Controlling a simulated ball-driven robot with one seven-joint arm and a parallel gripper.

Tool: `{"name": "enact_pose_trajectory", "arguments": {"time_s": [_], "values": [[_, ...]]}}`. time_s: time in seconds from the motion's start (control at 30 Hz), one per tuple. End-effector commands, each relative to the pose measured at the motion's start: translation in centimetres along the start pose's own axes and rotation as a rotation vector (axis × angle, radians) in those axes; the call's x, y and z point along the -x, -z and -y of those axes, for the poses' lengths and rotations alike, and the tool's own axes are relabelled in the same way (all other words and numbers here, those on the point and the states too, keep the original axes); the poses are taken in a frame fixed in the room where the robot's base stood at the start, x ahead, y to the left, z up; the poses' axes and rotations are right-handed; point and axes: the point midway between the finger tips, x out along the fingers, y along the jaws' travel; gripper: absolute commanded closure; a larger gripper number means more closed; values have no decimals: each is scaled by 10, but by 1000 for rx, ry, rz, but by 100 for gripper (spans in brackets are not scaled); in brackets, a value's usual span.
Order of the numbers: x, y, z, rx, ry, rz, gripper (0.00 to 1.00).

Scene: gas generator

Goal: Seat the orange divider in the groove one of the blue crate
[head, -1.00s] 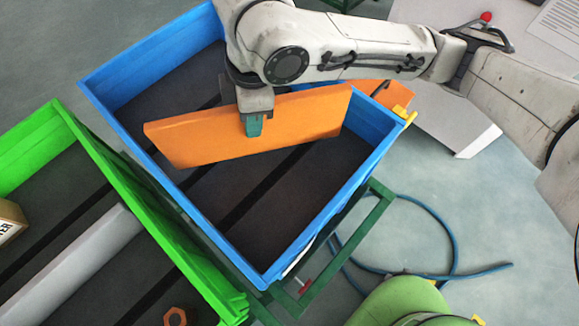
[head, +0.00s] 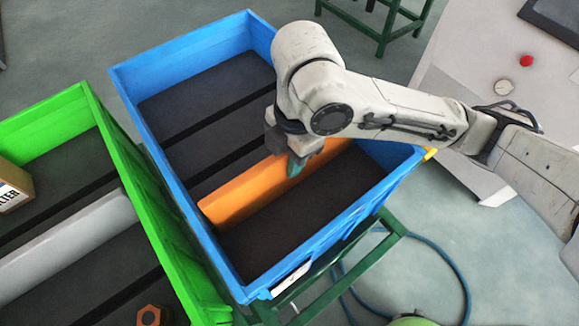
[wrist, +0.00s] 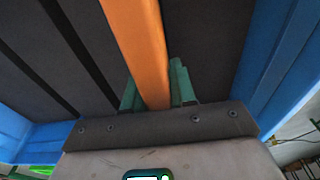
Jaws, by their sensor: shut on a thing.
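The orange divider (head: 245,190) stands on edge inside the blue crate (head: 155,125), low between its walls. It runs across the crate, parallel to the dark groove strips in the floor. Two strips (head: 215,120) show bare on its far side. Its lower edge is hidden, so I cannot tell which groove it is over or whether it is in one. My gripper (head: 296,165) is shut on the divider's top edge. The wrist view shows the green fingers (wrist: 158,90) on both sides of the orange divider (wrist: 137,40).
A green stand (head: 375,255) is under the blue crate. A blue hose lies on the floor to the right.

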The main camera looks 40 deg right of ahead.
Motion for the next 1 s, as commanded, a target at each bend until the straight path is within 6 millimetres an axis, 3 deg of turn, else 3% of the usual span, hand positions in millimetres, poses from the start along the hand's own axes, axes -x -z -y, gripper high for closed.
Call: {"name": "enact_pose_trajectory", "arguments": {"time_s": [0.2, 0.63, 0.67, 0.9, 1.0], "values": [[-28, -4, 0, -2, 1, 0, 100], [-35, -4, 0, -1, 0, 0, 100], [-34, -4, 0, -2, 0, 0, 72], [-34, -4, 0, -2, 1, 0, 49], [-34, -4, 0, -2, 1, 0, 49]]}}
